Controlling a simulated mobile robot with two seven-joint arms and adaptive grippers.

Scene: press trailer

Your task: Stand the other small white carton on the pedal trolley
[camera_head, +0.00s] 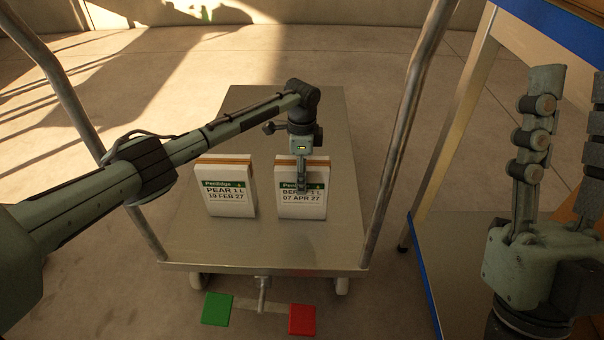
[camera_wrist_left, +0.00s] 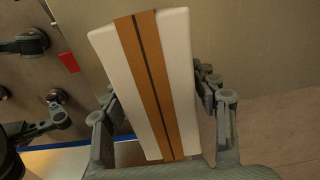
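Two small white cartons with orange-striped tops and green labels are on the grey pedal trolley (camera_head: 260,250). The left one (camera_head: 226,200), marked PEAR 1 L, stands upright and free. The right one (camera_head: 302,208), label partly hidden, is beside it with a gap between them and looks upright at deck level. My left gripper (camera_head: 301,182) reaches down over this right carton. In the left wrist view its fingers (camera_wrist_left: 160,100) lie against both sides of the carton (camera_wrist_left: 185,75). My right gripper (camera_head: 566,95) is raised at the right, open and empty.
A green pedal (camera_head: 217,309) and a red pedal (camera_head: 302,319) stick out at the trolley's front. Upright metal posts flank the deck. A blue-edged table or shelf (camera_head: 455,260) stands at the right. Deck behind the cartons is free.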

